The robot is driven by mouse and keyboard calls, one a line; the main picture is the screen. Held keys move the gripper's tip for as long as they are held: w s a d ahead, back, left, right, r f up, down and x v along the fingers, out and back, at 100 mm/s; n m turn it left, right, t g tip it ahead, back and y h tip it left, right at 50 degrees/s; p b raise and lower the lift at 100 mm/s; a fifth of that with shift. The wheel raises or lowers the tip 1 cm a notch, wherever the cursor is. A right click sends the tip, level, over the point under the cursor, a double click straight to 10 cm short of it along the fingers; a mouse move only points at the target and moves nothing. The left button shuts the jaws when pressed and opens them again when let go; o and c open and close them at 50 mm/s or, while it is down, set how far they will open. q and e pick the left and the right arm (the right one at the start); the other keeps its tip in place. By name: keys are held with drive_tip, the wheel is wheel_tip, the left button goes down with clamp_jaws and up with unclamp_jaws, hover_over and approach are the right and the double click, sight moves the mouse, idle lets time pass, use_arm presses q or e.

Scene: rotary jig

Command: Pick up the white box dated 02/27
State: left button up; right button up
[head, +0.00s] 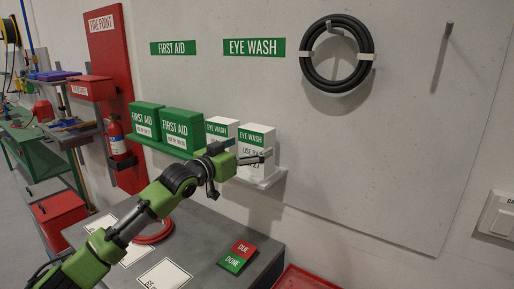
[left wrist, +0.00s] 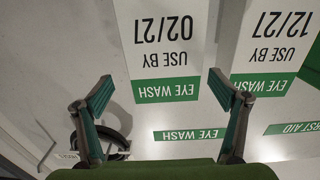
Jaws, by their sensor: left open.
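The white eye wash box dated 02/27 (left wrist: 165,65) shows upside down in the left wrist view, its printed face towards the camera and lined up between my fingers. In the head view it is the right-hand white box (head: 257,136) on the wall shelf, its lower front partly hidden by my gripper. My left gripper (head: 264,157) is open and empty in front of this box. Its two spread fingers show in the left wrist view (left wrist: 160,80). I cannot tell whether they touch the box. My right gripper is not in view.
A second white box (left wrist: 272,45), dated 12/27, stands close beside it. Two green first aid boxes (head: 181,129) share the shelf (head: 270,181) to the left. Below is a grey table with a red and green DUE/DONE card (head: 237,256). A coiled black hose (head: 308,75) hangs above.

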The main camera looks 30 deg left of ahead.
sight(250, 145)
use_arm(q)
drive_tip(key=shift+w+r+p, duration=0.1)
drive_tip(key=shift+w+p, duration=0.4)
drive_tip(key=w, duration=0.1)
drive_tip(key=w+p, duration=0.1)
drive_tip(key=w, duration=0.1)
drive_tip(key=shift+f+p, duration=0.25)
drive_tip(key=shift+p, duration=0.15)
drive_tip(key=shift+w+d+f, duration=0.1)
drive_tip(key=shift+w+f, duration=0.1)
drive_tip(key=shift+w, duration=0.4)
drive_tip(key=c, duration=1.7)
drive_tip(key=shift+r, duration=0.15)
